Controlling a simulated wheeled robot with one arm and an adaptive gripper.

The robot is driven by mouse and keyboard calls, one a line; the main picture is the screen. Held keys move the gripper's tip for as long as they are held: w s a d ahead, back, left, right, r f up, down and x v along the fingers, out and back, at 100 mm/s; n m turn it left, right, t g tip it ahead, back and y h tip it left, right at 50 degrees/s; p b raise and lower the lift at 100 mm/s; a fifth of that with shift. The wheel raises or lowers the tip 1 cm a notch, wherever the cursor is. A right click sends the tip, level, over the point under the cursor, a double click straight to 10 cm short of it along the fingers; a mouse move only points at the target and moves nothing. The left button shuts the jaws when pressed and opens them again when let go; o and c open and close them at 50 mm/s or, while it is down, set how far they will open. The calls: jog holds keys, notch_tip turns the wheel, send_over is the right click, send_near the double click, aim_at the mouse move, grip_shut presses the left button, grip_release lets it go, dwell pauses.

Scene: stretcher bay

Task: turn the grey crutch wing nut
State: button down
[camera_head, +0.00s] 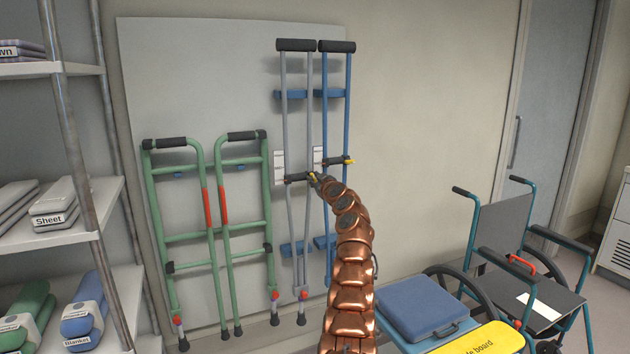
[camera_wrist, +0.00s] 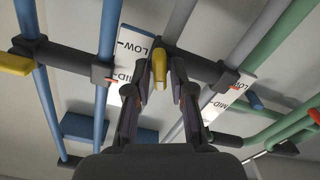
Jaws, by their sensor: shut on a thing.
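The grey crutch (camera_head: 287,120) hangs upright on the wall board, left of the blue crutch (camera_head: 347,115). Its dark handgrip (camera_head: 297,178) crosses the shaft at mid height; in the wrist view the grip (camera_wrist: 195,66) runs in from the right. The yellow wing nut (camera_wrist: 159,62) sits at the grip's end, its long side roughly upright in the wrist view. My gripper (camera_wrist: 158,80) is shut on this wing nut, one finger on each side. In the head view my gripper (camera_head: 317,181) largely covers it.
The blue crutch's own yellow wing nut (camera_wrist: 15,65) is close by at the left in the wrist view. White LOW/MID cards (camera_wrist: 128,62) stand beside the shafts. A green walking frame (camera_head: 207,235) hangs left.

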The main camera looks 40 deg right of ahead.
jog(key=m, duration=0.3)
jog(key=shift+b, duration=0.4)
jog(key=m, duration=0.6)
jog(key=m+p, duration=0.1)
jog(key=m, duration=1.2)
jog(key=shift+s+d+f, duration=0.1)
jog(key=shift+s+d, duration=0.05)
jog(key=shift+d, duration=0.1)
jog(key=shift+m, duration=0.4)
jog(key=shift+a, duration=0.1)
jog(key=c, duration=1.2)
grip_release()
jog(key=shift+w, duration=0.25)
jog(key=shift+s, duration=0.1)
